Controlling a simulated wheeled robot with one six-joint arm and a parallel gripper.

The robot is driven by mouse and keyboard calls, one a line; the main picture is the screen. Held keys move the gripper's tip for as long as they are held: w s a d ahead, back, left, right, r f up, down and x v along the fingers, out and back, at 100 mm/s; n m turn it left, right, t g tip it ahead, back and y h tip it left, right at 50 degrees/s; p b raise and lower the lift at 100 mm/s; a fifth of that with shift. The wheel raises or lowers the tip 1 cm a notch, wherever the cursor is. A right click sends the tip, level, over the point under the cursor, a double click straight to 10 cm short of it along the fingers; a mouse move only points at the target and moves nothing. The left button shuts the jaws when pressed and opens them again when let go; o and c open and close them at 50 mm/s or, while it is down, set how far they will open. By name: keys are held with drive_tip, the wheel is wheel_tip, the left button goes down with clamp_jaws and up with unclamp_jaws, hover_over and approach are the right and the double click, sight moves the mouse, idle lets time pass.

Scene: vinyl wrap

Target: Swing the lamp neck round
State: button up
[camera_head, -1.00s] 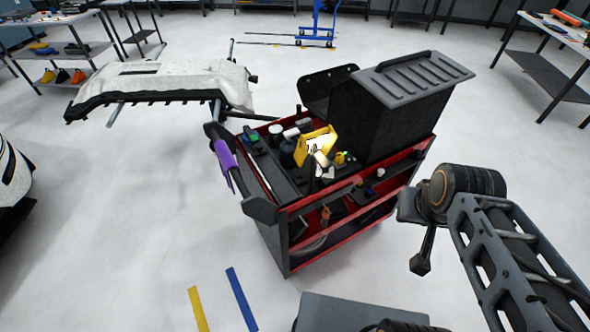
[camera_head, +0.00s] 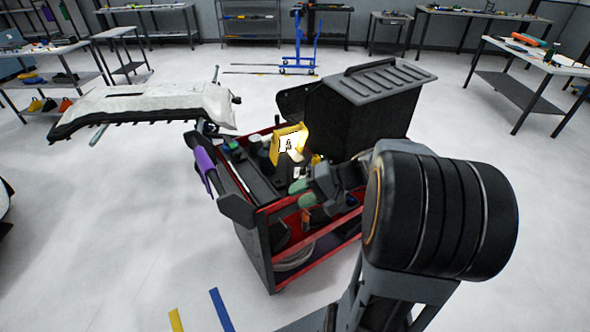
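A yellow work lamp (camera_head: 287,136) with a brightly lit face stands among tools on the top of the red and black cart (camera_head: 262,228). Its neck cannot be made out clearly from the clutter around it. My gripper (camera_head: 302,194) is over the near right part of the cart top, in front of and below the lamp in the picture. Two greenish tips show, close together and pointing left. Whether they are apart or closed is too small to tell. I see no contact with the lamp. My large arm joint hides the cart's right side.
A black box with a ribbed lid (camera_head: 375,85) stands on the cart behind my gripper. A purple cloth (camera_head: 207,170) hangs at the cart's left handle. A white bumper (camera_head: 150,103) rests on a stand at left. The floor left of the cart is clear.

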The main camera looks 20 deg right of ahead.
sight(304, 161)
drive_tip(key=w+d+f+m+t+b, duration=0.1)
drive_tip(key=w+d+m+t, duration=0.1)
drive_tip(key=d+t, duration=0.4)
drive_tip(key=w+d+f+m+t+b, duration=0.1)
drive_tip(key=w+d+m+t, duration=0.15)
drive_tip(key=d, duration=0.45)
drive_tip(key=shift+t, duration=0.55)
drive_tip(key=p+x, duration=0.2)
drive_tip(key=x, duration=1)
drive_tip(key=shift+w+a+r, duration=0.15)
drive_tip(key=shift+r, duration=0.05)
drive_tip(key=shift+c, duration=0.4)
clamp_jaws()
